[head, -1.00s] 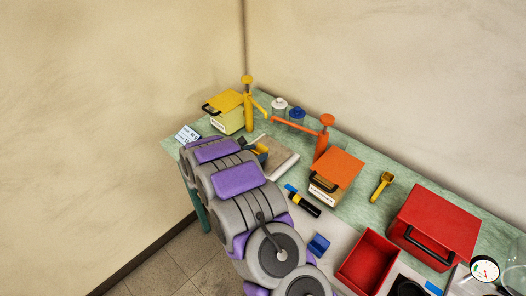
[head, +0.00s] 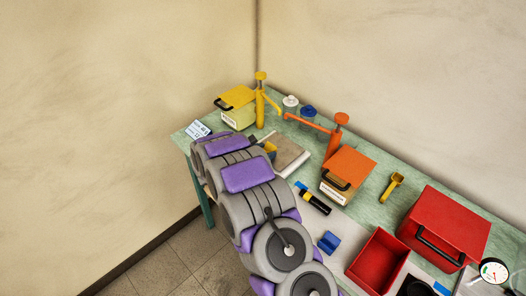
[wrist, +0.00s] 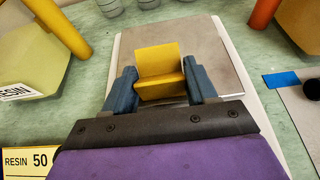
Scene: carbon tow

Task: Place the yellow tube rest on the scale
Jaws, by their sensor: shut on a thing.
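The yellow tube rest (wrist: 158,62) is a small angled yellow piece held between the two blue-grey fingers of my gripper (wrist: 160,84). In the head view a bit of the yellow rest (head: 271,146) shows past my arm. The scale (wrist: 205,62) is a flat grey plate on a white body, and the rest is in front of and over its near part in the wrist view. I cannot tell whether the rest touches the plate. In the head view the scale (head: 294,155) lies on the green bench, partly hidden by my arm.
A yellow box (head: 237,107) and yellow post (head: 260,103) stand behind left; an orange post (head: 335,138) and orange box (head: 348,172) stand right of the scale. A black-and-yellow tube (head: 314,201), blue rest (head: 329,242) and red bin (head: 378,262) lie nearer. A resin card (wrist: 32,160) is left.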

